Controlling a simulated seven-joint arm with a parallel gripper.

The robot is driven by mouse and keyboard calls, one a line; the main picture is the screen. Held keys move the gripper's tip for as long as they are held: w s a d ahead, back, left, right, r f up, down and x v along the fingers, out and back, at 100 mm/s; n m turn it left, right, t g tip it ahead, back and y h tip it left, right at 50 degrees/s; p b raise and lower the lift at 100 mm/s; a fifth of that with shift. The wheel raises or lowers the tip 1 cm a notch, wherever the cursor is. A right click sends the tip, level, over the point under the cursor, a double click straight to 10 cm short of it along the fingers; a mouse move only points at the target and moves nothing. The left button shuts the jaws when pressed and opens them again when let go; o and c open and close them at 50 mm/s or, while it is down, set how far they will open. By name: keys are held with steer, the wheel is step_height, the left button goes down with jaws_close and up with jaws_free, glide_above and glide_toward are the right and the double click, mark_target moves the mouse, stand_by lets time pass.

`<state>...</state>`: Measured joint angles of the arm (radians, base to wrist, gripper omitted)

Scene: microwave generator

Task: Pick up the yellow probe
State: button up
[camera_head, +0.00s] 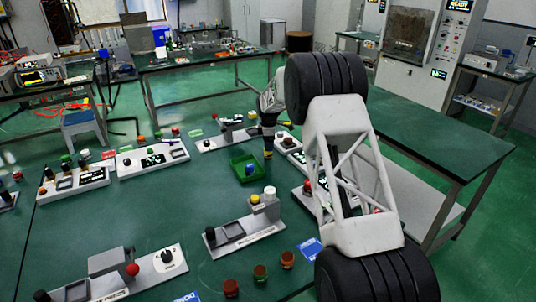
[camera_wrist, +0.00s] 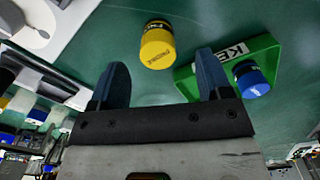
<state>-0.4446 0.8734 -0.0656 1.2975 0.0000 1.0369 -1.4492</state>
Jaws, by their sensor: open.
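The yellow probe (camera_wrist: 157,46) is a short yellow cylinder with a dark-lettered label, standing on the green table in the wrist view. In the head view, a small yellow patch (camera_head: 268,154) right below my gripper (camera_head: 268,140) appears to be the probe. In the wrist view, my gripper (camera_wrist: 161,62) is open, its two blue fingers apart and nothing held between them. The probe appears beyond the fingertips, roughly centred between them. I cannot tell the remaining height gap.
A green tray (camera_wrist: 188,82) marked KEY holds a blue cylinder (camera_wrist: 250,79), close to the right finger. The tray also shows in the head view (camera_head: 236,163). White devices with knobs (camera_head: 152,158) stand around. Open table lies left of the tray.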

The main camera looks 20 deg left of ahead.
mark_target(268, 153)
steer(key=shift+f, duration=0.2)
steer(key=shift+w+a+f, duration=0.1)
steer(key=shift+f, duration=2.45)
steer(key=c, duration=1.2)
